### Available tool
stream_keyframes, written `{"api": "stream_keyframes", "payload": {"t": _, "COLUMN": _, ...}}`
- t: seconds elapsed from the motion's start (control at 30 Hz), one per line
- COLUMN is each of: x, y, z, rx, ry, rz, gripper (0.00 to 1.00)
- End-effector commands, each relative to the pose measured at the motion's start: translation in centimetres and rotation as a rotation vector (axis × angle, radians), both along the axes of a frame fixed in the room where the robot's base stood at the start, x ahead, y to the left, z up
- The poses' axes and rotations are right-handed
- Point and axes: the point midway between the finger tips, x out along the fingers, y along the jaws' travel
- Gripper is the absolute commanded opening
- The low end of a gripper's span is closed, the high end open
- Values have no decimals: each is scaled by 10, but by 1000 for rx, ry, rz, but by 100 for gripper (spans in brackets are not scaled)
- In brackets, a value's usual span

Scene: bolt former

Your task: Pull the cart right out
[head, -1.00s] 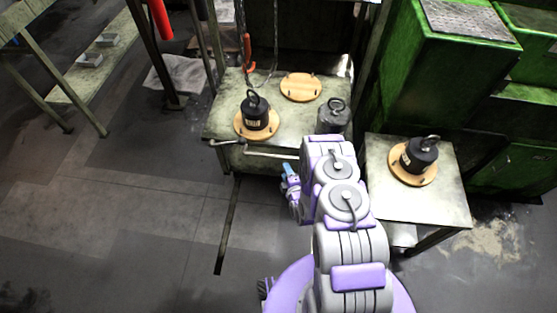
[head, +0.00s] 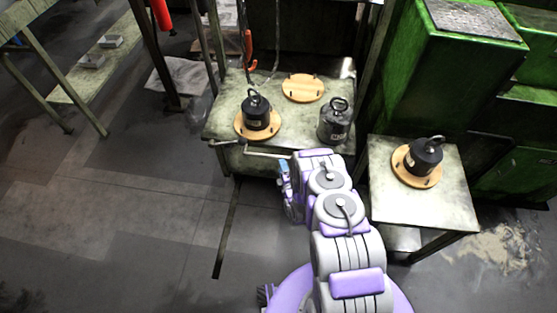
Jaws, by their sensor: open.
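The cart (head: 222,125) is a worn grey-green metal table at the centre back, standing between dark posts. A pale bar handle (head: 262,154) runs along its front edge. My gripper (head: 284,170) is open, just below and close to the right part of the handle. I cannot tell whether it touches the bar. My arm hides the right part of the cart's front. On the cart stand a black weight (head: 256,113) on a wooden disc, an empty wooden disc (head: 303,88) and a dark grey weight (head: 334,122).
A second small table (head: 385,190) stands close to the right of my arm, with a black weight (head: 424,157) on a wooden disc. Green machinery (head: 460,85) fills the back right. The floor (head: 140,210) at front left is clear.

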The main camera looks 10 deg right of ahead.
Motion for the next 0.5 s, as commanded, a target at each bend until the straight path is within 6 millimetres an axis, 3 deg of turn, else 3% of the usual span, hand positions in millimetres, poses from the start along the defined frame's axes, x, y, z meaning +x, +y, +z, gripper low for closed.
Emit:
{"api": "stream_keyframes", "payload": {"t": 0.2, "x": 41, "y": 4, "z": -7, "rx": 2, "ry": -7, "rz": 0, "gripper": 48}}
{"api": "stream_keyframes", "payload": {"t": 0.5, "x": 68, "y": 6, "z": -12, "rx": 1, "ry": -2, "rz": 1, "gripper": 48}}
